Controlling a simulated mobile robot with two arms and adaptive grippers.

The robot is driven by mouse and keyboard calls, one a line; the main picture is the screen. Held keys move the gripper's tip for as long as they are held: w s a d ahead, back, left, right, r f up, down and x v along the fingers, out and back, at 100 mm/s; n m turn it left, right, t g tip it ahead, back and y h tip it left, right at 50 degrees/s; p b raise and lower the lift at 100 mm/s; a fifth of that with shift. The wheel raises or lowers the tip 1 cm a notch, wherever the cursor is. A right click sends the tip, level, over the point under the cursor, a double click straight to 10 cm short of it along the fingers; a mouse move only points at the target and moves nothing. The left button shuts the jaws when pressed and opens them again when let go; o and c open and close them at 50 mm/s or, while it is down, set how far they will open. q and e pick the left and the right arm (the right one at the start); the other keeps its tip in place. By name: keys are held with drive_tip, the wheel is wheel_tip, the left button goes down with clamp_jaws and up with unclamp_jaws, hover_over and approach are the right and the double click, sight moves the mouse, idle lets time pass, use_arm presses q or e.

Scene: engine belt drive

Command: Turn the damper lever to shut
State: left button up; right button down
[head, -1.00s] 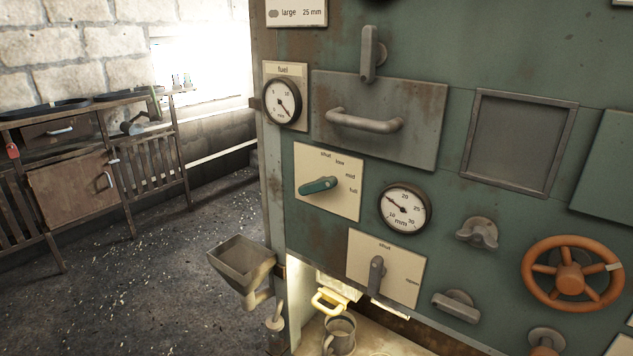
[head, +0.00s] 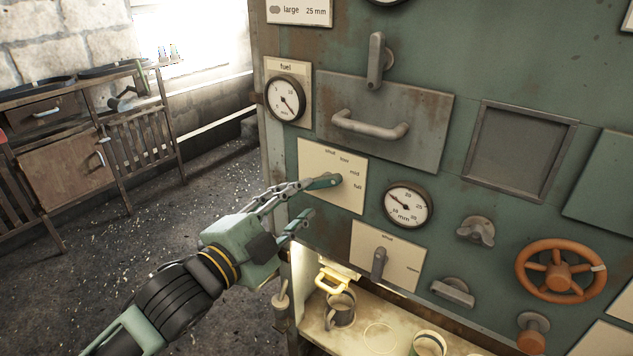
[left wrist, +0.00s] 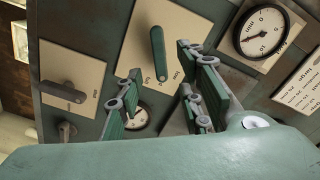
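A green lever (head: 323,182) sits on a cream plate (head: 352,197) marked shut, low, mid and full. I cannot read which is the damper. My left gripper (head: 302,201) is open and empty in front of the green lever. My right gripper is out of view.
The fuel gauge (head: 287,99), a drawer-like panel with a handle (head: 370,125), a lower gauge (head: 407,206) and an orange handwheel (head: 560,268) crowd the panel. The floor at left is open.

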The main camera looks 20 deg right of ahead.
sight(320, 185)
use_arm(q)
drive_tip(key=p+x, duration=0.1)
drive_tip(key=x, duration=0.4)
drive_tip(key=shift+w+d, duration=0.1)
drive_tip(key=shift+d, duration=0.1)
drive_tip(key=shift+w+d+p, duration=0.3)
drive_tip(key=shift+w+d, duration=0.2)
drive_tip(key=shift+c, duration=0.2)
clamp_jaws()
